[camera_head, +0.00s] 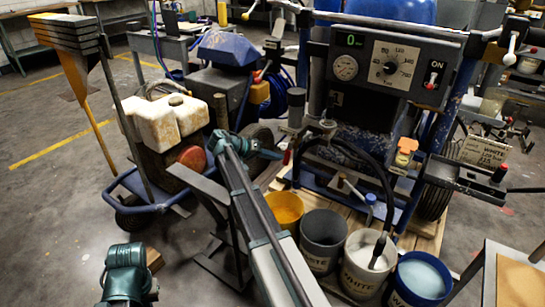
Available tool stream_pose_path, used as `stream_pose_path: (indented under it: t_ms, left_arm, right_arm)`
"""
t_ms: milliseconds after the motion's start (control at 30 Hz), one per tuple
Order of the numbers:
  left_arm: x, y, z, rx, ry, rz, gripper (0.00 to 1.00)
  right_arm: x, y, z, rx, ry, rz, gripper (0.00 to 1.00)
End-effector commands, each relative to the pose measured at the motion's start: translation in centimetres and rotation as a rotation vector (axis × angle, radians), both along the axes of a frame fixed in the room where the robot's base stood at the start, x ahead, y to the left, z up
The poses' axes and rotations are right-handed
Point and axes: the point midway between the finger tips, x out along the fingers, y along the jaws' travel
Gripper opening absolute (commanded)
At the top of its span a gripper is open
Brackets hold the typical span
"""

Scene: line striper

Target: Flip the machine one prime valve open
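A line striper stands at the right, with a control panel (385,68) that has a gauge, a dial, a red ON switch and a display reading 0. A small red handle (287,157) shows at the left of its pump parts; I cannot tell for sure whether it is the prime valve or how it is turned. My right arm rises from the bottom centre, and its gripper (271,155) is small and dark, close beside the red handle; contact and finger opening cannot be made out. My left arm shows only as a teal part at the bottom left; its gripper is not visible.
Yellow, grey, white and blue paint buckets (285,210) stand in front of the striper, with a hose in the white one (362,262). A second machine with a white tank (165,122) stands left. A table (515,275) is at the lower right. The left floor is mostly free.

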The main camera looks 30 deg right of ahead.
Motion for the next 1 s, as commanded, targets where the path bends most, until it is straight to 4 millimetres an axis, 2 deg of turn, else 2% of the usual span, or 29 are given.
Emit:
stream_pose_path:
  t_ms: [300,1000]
  left_arm:
    - [0.01,0.03,-0.71,0.002,-0.001,0.0,0.0]
    - [0.01,0.03,-0.82,0.002,-0.001,0.0,0.0]
  right_arm:
    - [-0.91,-0.35,-0.72,0.001,-0.001,0.0,0.0]
    - [-1.12,-0.47,-0.84,0.001,-0.001,0.0,0.0]
